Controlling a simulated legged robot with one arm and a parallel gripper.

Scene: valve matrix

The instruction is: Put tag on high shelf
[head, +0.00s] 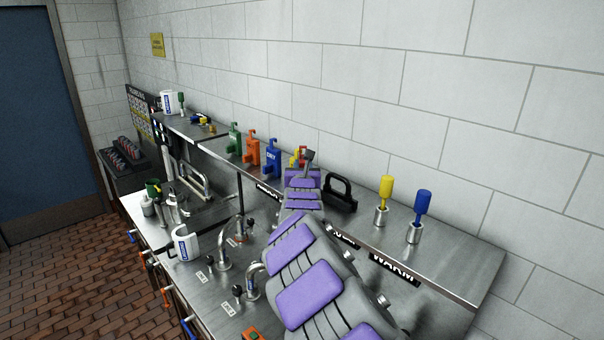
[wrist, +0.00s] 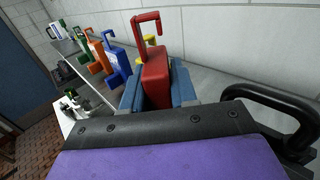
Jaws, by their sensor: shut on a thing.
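My gripper (wrist: 157,88) is shut on a red tag (wrist: 155,72) with a hook on top, seen upright between its blue fingers in the wrist view. In the head view my gripper (head: 304,157) is at the high shelf (head: 350,228), right of the blue tag (head: 271,158). Only a bit of red shows there, the rest hidden by my arm. A yellow thing (wrist: 151,39) shows just behind the red tag. Orange (head: 252,152) and green (head: 234,138) tags stand in a row left of the blue one. I cannot tell if the red tag touches the shelf.
A black handle (head: 341,193) is close on the right of my gripper. Yellow (head: 386,188) and blue (head: 422,203) handled tools stand in metal cups further right. A mug (head: 185,243) and taps (head: 222,252) are on the lower counter. The wall is close behind the shelf.

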